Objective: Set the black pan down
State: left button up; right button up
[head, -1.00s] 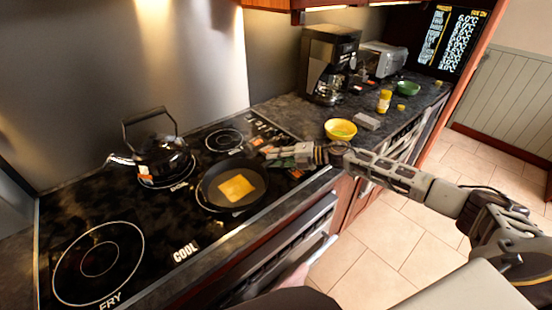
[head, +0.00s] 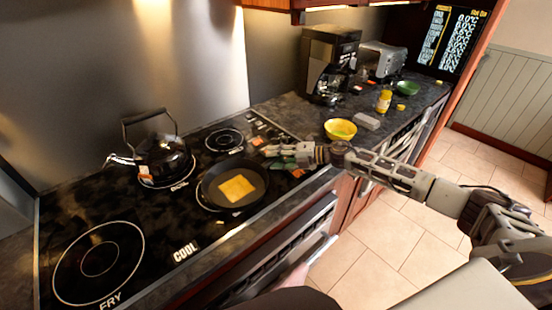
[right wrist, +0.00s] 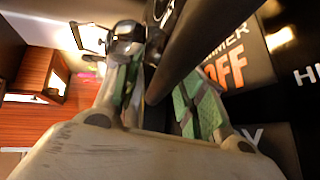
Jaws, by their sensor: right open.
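The black pan (head: 213,194) rests on the stove's front right burner, with a flat yellow-orange square of food (head: 237,188) in it. My right gripper (head: 272,157) is open at the pan's right side, by its handle. In the right wrist view, the dark handle (right wrist: 192,48) runs between the spread green-padded fingers (right wrist: 160,95); contact cannot be made out. My left gripper is out of view.
A black kettle (head: 163,158) stands on the back left burner. The front left burner (head: 98,262) and back right burner (head: 224,140) are bare.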

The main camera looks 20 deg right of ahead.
jog(key=shift+b+v, duration=0.35)
jog(key=shift+v, duration=1.9)
jog(key=shift+b+v, duration=0.3)
jog(key=shift+v, duration=2.95)
jog(key=shift+s+d+r, duration=0.1)
jog(key=shift+s+d, duration=0.1)
jog(key=shift+d, duration=0.05)
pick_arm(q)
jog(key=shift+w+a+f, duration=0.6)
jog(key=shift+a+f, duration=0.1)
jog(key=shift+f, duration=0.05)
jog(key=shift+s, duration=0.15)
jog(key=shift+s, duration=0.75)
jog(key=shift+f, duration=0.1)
pick_arm(e)
jog(key=shift+s+d, duration=0.1)
